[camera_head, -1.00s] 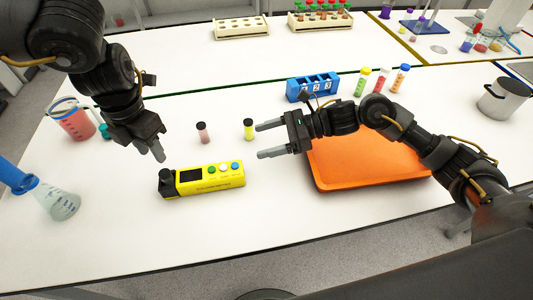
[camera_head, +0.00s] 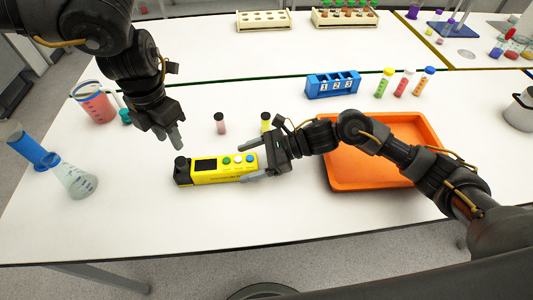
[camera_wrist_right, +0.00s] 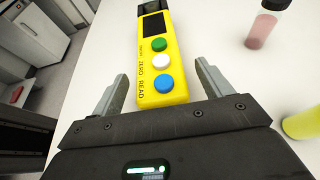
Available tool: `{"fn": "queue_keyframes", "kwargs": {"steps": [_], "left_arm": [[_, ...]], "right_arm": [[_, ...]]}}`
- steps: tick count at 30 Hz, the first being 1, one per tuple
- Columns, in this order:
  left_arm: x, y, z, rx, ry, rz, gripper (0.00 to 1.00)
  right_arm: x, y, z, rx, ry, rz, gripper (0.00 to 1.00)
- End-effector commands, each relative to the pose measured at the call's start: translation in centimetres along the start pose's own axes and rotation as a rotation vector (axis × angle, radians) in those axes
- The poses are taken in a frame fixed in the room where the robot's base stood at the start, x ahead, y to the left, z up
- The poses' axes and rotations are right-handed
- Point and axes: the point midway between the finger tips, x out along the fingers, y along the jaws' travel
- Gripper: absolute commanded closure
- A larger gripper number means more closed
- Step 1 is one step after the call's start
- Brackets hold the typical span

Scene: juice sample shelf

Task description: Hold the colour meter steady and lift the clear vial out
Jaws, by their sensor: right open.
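The yellow colour meter (camera_head: 215,176) lies on the white table, with a dark screen, green, white and blue buttons, and a black part at its left end. It also shows in the right wrist view (camera_wrist_right: 160,95). My right gripper (camera_head: 253,164) is open, its fingers on either side of the meter's button end; gaps show in the right wrist view (camera_wrist_right: 160,84), so it does not grip. My left gripper (camera_head: 174,143) hangs above and behind the meter's black end, apart from it; its finger gap is unclear. I cannot make out a clear vial.
A pink vial (camera_head: 220,125) and a yellow vial (camera_head: 265,120) stand behind the meter. An orange tray (camera_head: 350,182) lies right, below my right arm. A blue numbered rack (camera_head: 332,85) stands behind. A flask (camera_head: 74,180) and a red-filled jug (camera_head: 96,104) stand left.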

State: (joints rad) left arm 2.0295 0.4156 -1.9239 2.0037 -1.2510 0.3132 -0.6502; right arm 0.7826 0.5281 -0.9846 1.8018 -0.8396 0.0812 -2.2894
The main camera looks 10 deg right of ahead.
Motion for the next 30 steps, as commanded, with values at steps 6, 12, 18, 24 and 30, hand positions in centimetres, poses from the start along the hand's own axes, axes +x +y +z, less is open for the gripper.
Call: {"fn": "queue_keyframes", "kwargs": {"steps": [6,12,18,24,30], "left_arm": [[0.0,0.0,0.0,0.000,0.000,0.000,0.64],[0.0,0.0,0.0,0.000,0.000,0.000,0.64],[0.0,0.0,0.0,0.000,0.000,0.000,0.64],[0.0,0.0,0.0,0.000,0.000,0.000,0.64],[0.0,0.0,0.0,0.000,0.000,0.000,0.64]], "right_arm": [[1.9,0.0,0.0,0.000,0.000,0.000,0.22],[2.1,0.0,0.0,0.001,0.000,0.000,0.22],[2.1,0.0,0.0,0.000,0.000,0.000,0.31],[2.1,0.0,0.0,0.000,0.000,0.000,0.57],[2.1,0.0,0.0,0.000,0.000,-0.001,0.81]]}}
